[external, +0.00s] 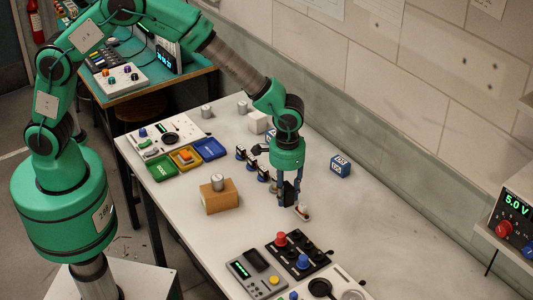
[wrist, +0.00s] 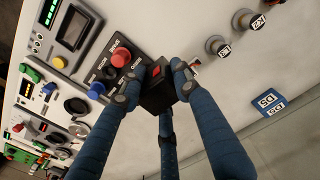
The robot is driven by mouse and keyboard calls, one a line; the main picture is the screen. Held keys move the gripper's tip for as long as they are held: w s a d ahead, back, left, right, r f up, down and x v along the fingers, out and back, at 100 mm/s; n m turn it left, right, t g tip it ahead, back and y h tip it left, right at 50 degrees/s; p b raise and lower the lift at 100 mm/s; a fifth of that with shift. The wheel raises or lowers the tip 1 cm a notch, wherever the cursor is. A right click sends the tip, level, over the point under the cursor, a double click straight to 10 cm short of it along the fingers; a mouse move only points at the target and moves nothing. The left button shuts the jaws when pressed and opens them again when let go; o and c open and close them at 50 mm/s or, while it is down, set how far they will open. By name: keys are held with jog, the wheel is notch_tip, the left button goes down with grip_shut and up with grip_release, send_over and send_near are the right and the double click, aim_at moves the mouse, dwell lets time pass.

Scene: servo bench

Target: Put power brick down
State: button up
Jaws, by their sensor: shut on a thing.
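The power brick, a small black box (external: 288,196) with a red patch on top, is between the blue fingers of my gripper (external: 290,184). In the wrist view the brick (wrist: 156,100) sits among the three fingertips of my gripper (wrist: 158,88), which are shut on it. It is over the middle of the white bench (external: 390,240); I cannot tell whether its underside touches the bench. A small white and red piece (external: 303,212) lies just beside it on the right.
A black panel with red and blue knobs (external: 297,253) is close in front. A tan block (external: 219,198) with a metal cylinder stands to the left, near coloured trays (external: 185,157). A blue labelled box (external: 340,166) is behind. The bench to the right is clear.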

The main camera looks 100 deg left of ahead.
jog(key=w+a+p, duration=0.2)
jog(key=w+p, duration=0.2)
jog(key=w, duration=0.5)
jog(key=w+a+f+n+p, duration=0.1)
jog(key=w+p, duration=0.3)
jog(key=w, duration=0.6)
jog(key=shift+w+a+f, duration=0.2)
jog(key=shift+w+a, duration=0.05)
jog(key=shift+a, duration=0.4)
jog(key=shift+f, duration=0.15)
send_over(346, 226)
jog(key=shift+f+p, duration=0.3)
jog(key=shift+f, duration=2.7)
jog(key=shift+f, duration=1.9)
jog(key=shift+f, duration=0.2)
